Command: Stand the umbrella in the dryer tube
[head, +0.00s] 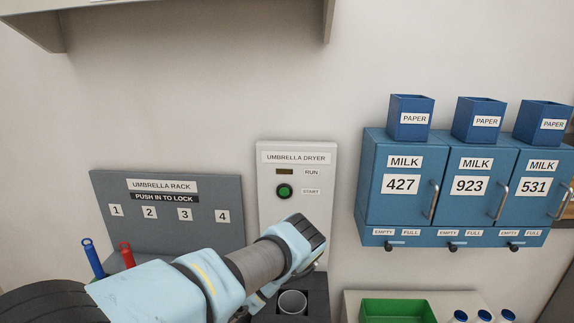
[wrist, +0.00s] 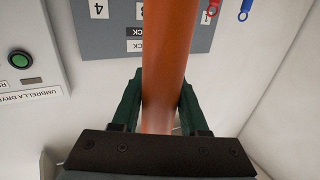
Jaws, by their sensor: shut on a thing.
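The umbrella (wrist: 168,50) shows as a smooth orange-brown shaft in the wrist view, running up from between the fingers and out of the top edge. My gripper (wrist: 160,100) is shut on it, one dark green finger on each side. In the head view my arm hides the fingers and the umbrella. The white umbrella dryer panel (head: 296,220) stands on the wall behind my arm. Its open round tube (head: 292,302) sits in a dark housing below, just right of my wrist. The umbrella's lower end is not visible.
The grey umbrella rack (head: 195,215) is at left, with blue (head: 93,258) and red (head: 127,254) handles. Blue milk boxes (head: 400,200) with handles stick out at right. A green tray (head: 398,312) and several blue-capped bottles (head: 484,316) stand at lower right. A shelf (head: 190,10) hangs overhead.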

